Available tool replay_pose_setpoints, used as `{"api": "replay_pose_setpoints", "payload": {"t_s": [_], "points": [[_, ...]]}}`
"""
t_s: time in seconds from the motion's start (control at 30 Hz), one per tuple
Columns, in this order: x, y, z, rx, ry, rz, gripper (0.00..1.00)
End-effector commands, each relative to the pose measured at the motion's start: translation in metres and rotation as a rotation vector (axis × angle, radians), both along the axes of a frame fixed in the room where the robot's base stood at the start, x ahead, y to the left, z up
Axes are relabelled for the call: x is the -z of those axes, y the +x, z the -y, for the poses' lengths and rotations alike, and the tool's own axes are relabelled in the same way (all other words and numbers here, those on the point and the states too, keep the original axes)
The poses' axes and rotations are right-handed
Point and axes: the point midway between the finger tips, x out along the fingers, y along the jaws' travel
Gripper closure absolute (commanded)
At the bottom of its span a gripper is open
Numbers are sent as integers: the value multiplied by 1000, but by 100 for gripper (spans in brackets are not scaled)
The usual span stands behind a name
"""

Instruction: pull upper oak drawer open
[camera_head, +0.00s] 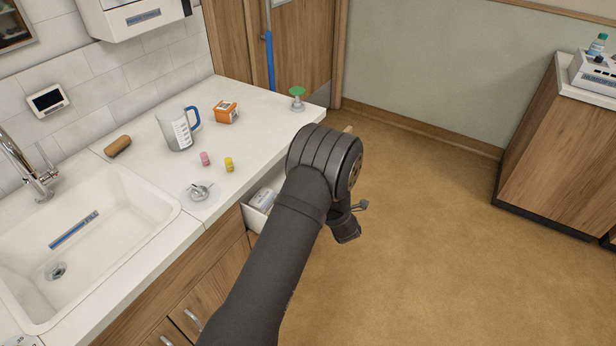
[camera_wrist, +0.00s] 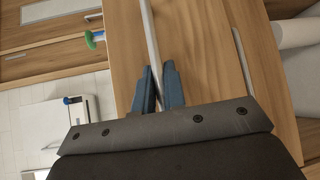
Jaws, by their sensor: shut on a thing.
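The oak drawer (camera_head: 257,221) stands partly open below the counter in the head view, with a white inner wall and pale items inside. Its far part is hidden behind my arm. In the wrist view, a wood-grain front (camera_wrist: 205,50) carries a straight metal bar handle (camera_wrist: 150,30). My gripper (camera_wrist: 158,68) has its two blue fingers on either side of this bar and is shut on it. In the head view, my arm hides the fingers and the handle. A second bar handle (camera_wrist: 242,62) shows further right in the wrist view, apart from the fingers.
The white counter (camera_head: 262,150) holds a jug (camera_head: 178,130), an orange box (camera_head: 226,112), pink and yellow vials and a green-topped item (camera_head: 298,97). A sink (camera_head: 100,220) is at left. Floor (camera_head: 430,230) right of my arm is clear, up to a cabinet (camera_head: 550,150).

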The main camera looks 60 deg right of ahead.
Motion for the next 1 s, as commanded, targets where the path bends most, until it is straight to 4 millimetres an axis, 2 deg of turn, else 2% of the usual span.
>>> {"api": "replay_pose_setpoints", "payload": {"t_s": [0.03,0.2,0.5,0.8,1.0], "points": [[0,-17,1,7,-1,1,100],[0,-65,1,7,-1,1,100],[0,-140,0,5,-1,0,100],[0,-186,0,2,0,1,100],[0,-197,0,1,0,0,100]]}}
